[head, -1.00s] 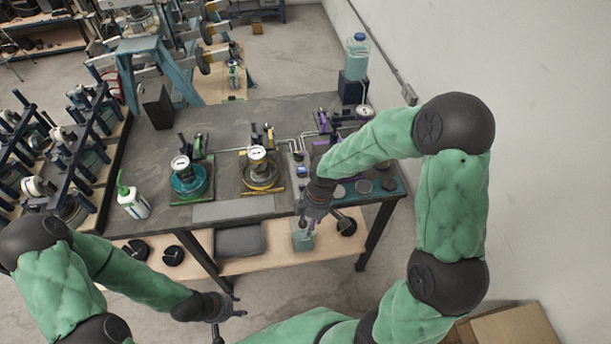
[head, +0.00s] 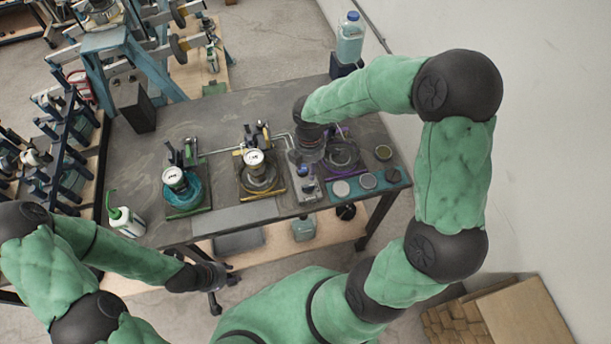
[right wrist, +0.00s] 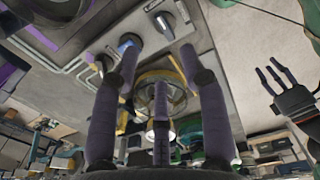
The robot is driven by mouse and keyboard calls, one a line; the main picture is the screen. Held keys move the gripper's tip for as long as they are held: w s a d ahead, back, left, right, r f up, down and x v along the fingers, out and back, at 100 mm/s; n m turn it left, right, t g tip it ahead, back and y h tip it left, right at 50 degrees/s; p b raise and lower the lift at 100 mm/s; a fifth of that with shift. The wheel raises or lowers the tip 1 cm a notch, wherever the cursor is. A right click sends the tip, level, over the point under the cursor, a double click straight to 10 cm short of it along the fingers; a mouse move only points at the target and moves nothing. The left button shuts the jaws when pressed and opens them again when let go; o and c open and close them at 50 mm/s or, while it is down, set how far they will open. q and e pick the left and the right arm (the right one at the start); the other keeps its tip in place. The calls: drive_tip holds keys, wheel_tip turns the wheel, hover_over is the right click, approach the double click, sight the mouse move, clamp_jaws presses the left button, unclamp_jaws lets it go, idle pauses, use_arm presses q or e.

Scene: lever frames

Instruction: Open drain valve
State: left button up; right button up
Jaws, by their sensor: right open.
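A small grey valve panel (head: 306,188) stands near the table's front edge in the head view, with a blue knob on it. The right wrist view shows its face (right wrist: 100,40) with a blue-tipped lever (right wrist: 127,44) and a grey lever (right wrist: 165,25). I cannot tell which is the drain valve. My right gripper (head: 303,162) is above and behind the panel.
A white bottle (head: 126,222) is at the left edge and a blue jug (head: 350,40) at the back. A wall bounds the right.

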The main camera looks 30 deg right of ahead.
sight(308, 187)
wheel_tip(308, 187, down, 10)
drive_tip(key=shift+s+r+b, duration=0.1)
drive_tip(key=shift+r+b, duration=0.05)
drive_tip(key=shift+b, duration=0.65)
clamp_jaws()
